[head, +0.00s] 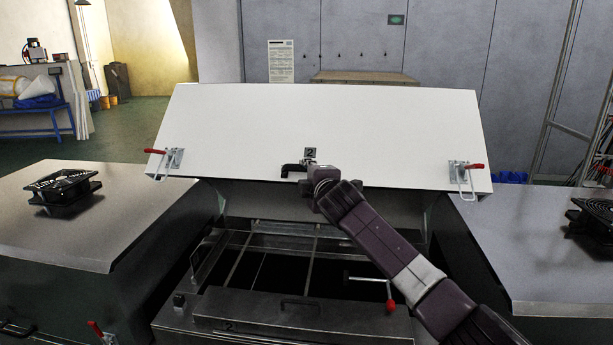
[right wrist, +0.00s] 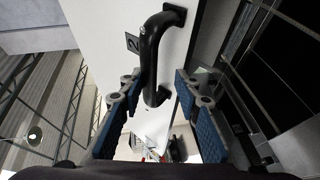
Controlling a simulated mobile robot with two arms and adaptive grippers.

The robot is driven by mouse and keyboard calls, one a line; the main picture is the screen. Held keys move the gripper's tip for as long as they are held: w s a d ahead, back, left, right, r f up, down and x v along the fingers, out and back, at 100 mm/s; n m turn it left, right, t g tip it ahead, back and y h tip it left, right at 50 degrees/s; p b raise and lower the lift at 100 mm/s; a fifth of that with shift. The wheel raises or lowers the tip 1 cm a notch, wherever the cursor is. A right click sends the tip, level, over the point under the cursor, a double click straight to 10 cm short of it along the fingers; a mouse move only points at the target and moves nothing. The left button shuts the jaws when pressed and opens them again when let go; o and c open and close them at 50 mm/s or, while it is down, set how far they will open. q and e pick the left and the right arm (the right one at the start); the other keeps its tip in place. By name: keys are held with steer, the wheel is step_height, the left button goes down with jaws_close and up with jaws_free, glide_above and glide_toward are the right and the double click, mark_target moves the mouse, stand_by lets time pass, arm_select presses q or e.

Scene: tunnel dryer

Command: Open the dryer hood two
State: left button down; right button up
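The white dryer hood two (head: 320,115) stands raised and tilted up, its dark opening showing below. A small "2" label (head: 310,153) sits above its black bar handle (head: 291,170). My right gripper (head: 312,171) is at the handle, which it partly hides in the head view. In the right wrist view my right gripper (right wrist: 158,97) has its blue-padded fingers spread apart. The curved black handle (right wrist: 150,55) shows between and beyond the fingertips; I cannot tell whether they touch it. My left gripper is not in view.
Red-handled clamps hang at the hood's left (head: 170,157) and right (head: 466,168) lower corners. Neighbouring closed hoods, left (head: 120,200) and right (head: 530,240), carry black fans. A red-ended lever (head: 389,304) projects by the opening. My right arm crosses above the opening.

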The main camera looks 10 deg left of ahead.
steer(key=shift+s+f, duration=0.15)
steer(key=shift+s, duration=0.05)
steer(key=v, duration=1.1)
steer(key=shift+s+d+r, duration=0.2)
steer(key=shift+s+r, duration=0.05)
steer(key=shift+r, duration=0.05)
